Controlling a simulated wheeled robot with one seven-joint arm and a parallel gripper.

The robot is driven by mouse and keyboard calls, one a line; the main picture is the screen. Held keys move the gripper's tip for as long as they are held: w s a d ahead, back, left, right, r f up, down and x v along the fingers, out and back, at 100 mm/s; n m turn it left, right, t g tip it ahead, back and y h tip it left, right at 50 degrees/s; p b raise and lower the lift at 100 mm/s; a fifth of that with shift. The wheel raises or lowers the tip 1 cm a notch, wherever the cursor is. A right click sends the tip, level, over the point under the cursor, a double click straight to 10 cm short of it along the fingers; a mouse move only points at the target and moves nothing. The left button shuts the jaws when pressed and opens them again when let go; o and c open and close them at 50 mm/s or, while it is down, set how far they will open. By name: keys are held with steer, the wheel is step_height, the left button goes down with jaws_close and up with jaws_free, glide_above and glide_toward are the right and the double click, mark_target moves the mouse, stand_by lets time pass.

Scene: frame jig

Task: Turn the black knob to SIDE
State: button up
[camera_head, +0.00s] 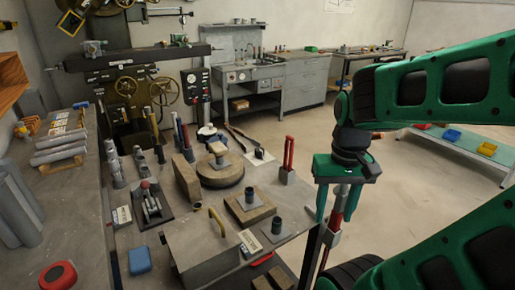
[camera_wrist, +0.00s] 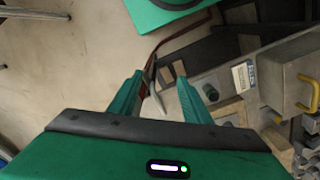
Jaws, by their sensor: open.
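I cannot make out for certain which part is the black knob, and no SIDE mark is readable. A dark, short cylinder (camera_head: 278,226) stands near the front edge of the bench beside a small white label (camera_head: 250,243); it may be the knob. In the wrist view a similar dark cylinder (camera_wrist: 209,91) is just right of the right finger, near the label (camera_wrist: 243,75). A second dark cylinder (camera_head: 249,200) sits on a wooden block. My gripper (camera_head: 334,205) is open and empty, pointing down off the bench's right edge; it also shows in the wrist view (camera_wrist: 160,82).
A grey box with a yellow handle (camera_head: 217,223) is left of the cylinder; it also shows in the wrist view (camera_wrist: 307,92). A red-and-grey upright tool (camera_head: 335,232) is near my fingers. A red forked piece (camera_head: 288,155) stands on the bench's right.

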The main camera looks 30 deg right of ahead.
steer(key=w+a+r+n+t, duration=0.1)
steer(key=w+a+n, duration=0.1)
steer(key=w, duration=0.4)
steer(key=w+a+r+n+t, duration=0.1)
steer(key=w+a+n, duration=0.1)
steer(key=w+a, duration=0.2)
steer(key=w+a+r+n+t, duration=0.1)
steer(key=w+a+r+n, duration=0.1)
steer(key=w, duration=0.7)
steer(key=shift+a+n+t, duration=0.3)
steer(key=shift+a+n, duration=0.1)
steer(key=shift+a, duration=0.05)
steer(key=n+g, duration=0.3)
steer(key=n, duration=0.6)
glide_above(259, 149)
steer(key=f, duration=0.1)
step_height(259, 149, down, 11)
steer(key=shift+d+r, duration=0.1)
steer(key=shift+d, duration=0.05)
steer(key=c, duration=1)
